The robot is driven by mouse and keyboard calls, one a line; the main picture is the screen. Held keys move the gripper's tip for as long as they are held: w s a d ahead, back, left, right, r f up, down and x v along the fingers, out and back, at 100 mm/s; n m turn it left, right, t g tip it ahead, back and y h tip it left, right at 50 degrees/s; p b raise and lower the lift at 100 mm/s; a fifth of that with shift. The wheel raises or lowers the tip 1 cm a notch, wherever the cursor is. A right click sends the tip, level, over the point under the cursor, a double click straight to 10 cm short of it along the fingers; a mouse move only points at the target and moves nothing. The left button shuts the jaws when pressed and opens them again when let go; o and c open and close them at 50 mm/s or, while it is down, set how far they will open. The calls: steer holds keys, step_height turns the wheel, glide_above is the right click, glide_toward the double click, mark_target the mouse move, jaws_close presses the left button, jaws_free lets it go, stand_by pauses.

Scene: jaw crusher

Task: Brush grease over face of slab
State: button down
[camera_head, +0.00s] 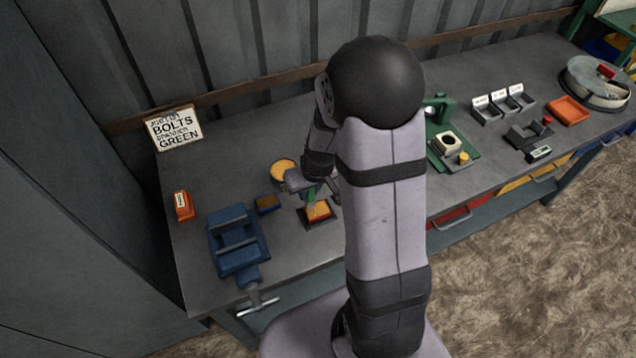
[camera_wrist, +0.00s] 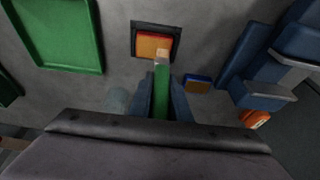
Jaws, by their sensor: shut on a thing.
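The slab (camera_head: 319,211) is a small orange-red block lying in a dark square tray (camera_head: 305,217) on the bench. It also shows in the wrist view (camera_wrist: 150,46). Its face looks partly yellow-orange in the head view. My gripper (camera_wrist: 161,98) is shut on the green handle of a brush (camera_wrist: 161,80). The brush's pale tip lies over the slab's near right edge in the wrist view; I cannot tell whether it touches. In the head view my gripper (camera_head: 310,186) is just above the tray. A round tin with a yellow top (camera_head: 284,169) stands behind it.
A blue vise (camera_head: 237,242) stands at the bench's left front. A small blue block with a brown top (camera_head: 267,204) lies between vise and tray. An orange box (camera_head: 183,206) and a sign (camera_head: 174,128) are at left. A green fixture (camera_head: 452,150) stands right of my arm.

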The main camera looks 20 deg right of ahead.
step_height(320, 180, up, 8)
steer(key=a+p, duration=0.1)
steer(key=p, duration=0.6)
steer(key=shift+a+p, duration=0.35)
steer(key=shift+a, duration=0.05)
